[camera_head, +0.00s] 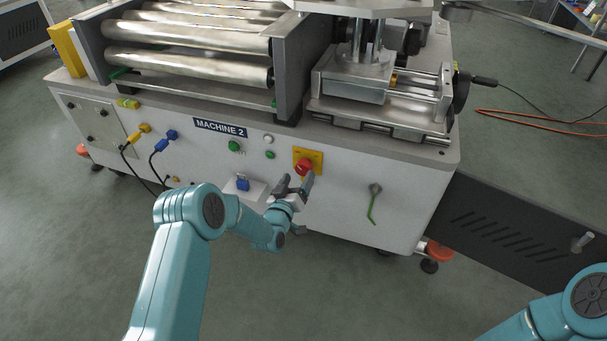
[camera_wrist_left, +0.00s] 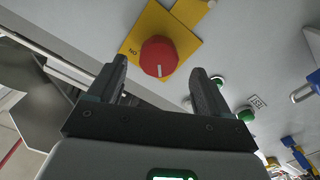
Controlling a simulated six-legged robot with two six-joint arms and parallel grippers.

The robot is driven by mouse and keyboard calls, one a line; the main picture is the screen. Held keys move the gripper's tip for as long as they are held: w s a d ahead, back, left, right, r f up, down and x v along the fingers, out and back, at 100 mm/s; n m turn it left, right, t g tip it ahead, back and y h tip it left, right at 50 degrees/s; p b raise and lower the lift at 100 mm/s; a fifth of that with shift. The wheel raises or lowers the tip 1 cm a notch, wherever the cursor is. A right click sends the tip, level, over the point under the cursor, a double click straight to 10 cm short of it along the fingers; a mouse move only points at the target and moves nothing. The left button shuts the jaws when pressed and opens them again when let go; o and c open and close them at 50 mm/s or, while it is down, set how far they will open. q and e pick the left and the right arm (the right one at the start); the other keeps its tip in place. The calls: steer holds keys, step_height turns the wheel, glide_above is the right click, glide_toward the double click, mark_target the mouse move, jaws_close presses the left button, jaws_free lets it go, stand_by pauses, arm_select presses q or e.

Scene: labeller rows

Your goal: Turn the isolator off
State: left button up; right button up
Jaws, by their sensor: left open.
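The isolator is a red rotary knob (camera_head: 304,167) on a yellow plate (camera_head: 316,155) on the front panel of the machine labelled MACHINE 2. In the left wrist view the red knob (camera_wrist_left: 158,57) shows a white mark near its lower edge, and the yellow plate (camera_wrist_left: 183,25) reads "ON" beside it. My left gripper (camera_head: 296,184) is open, just below and in front of the knob. In the left wrist view its two fingers (camera_wrist_left: 157,88) are apart, with the knob beyond their tips and nothing between them. My right gripper is out of view; only part of my right arm shows at lower right.
Green buttons (camera_head: 234,146), a blue socket (camera_head: 243,184) and yellow and blue plugs with cables sit left of the knob. A green-handled lever (camera_head: 373,203) is to its right. Rollers (camera_head: 188,66) lie on top. The floor in front is clear.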

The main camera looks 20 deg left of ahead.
mark_target(302, 171)
arm_select(q)
steer(key=w+b, duration=0.1)
steer(key=w, duration=0.3)
steer(key=shift+w+d, duration=0.15)
steer(key=shift+w, duration=0.25)
steer(key=shift+c, duration=0.3)
steer(key=c, duration=1)
